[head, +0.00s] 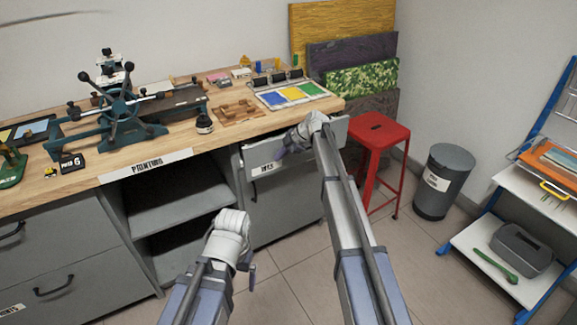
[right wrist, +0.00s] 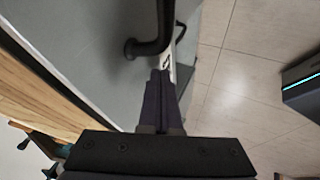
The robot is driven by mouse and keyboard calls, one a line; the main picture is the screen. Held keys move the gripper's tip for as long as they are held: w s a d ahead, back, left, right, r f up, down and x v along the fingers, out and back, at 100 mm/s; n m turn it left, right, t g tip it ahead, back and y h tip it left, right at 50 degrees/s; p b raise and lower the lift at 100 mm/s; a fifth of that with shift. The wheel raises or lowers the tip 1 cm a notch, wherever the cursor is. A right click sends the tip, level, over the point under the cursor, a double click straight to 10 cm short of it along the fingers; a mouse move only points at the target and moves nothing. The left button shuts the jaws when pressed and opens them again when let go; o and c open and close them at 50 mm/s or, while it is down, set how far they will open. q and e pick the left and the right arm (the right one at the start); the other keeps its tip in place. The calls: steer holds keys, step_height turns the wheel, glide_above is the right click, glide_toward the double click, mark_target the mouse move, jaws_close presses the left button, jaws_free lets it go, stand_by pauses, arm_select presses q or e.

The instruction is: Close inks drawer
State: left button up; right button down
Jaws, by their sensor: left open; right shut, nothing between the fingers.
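The inks drawer (head: 310,152) is the grey top drawer under the right end of the workbench, with a white INKS label (head: 266,168). Its front stands out a little from the cabinet. My right gripper (head: 282,150) is at the drawer front, partly hidden by its own wrist in the head view. In the right wrist view, my right gripper (right wrist: 161,75) is shut and empty, its tips close to the black drawer handle (right wrist: 152,46); I cannot tell if they touch. The grey drawer front (right wrist: 100,45) lies beside them. My left gripper (head: 251,275) is open, low in front of the cabinet, away from the drawer.
A red stool (head: 375,128) stands right of the drawer, with a grey bin (head: 445,185) beyond. Open shelves (head: 180,200) lie left. The floor in front is clear.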

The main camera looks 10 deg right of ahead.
mark_target(278, 147)
steer(key=shift+w+a, duration=0.35)
steer(key=shift+w, duration=0.55)
steer(key=shift+w+a, duration=0.3)
steer(key=shift+w, duration=0.6)
steer(key=shift+s, duration=0.15)
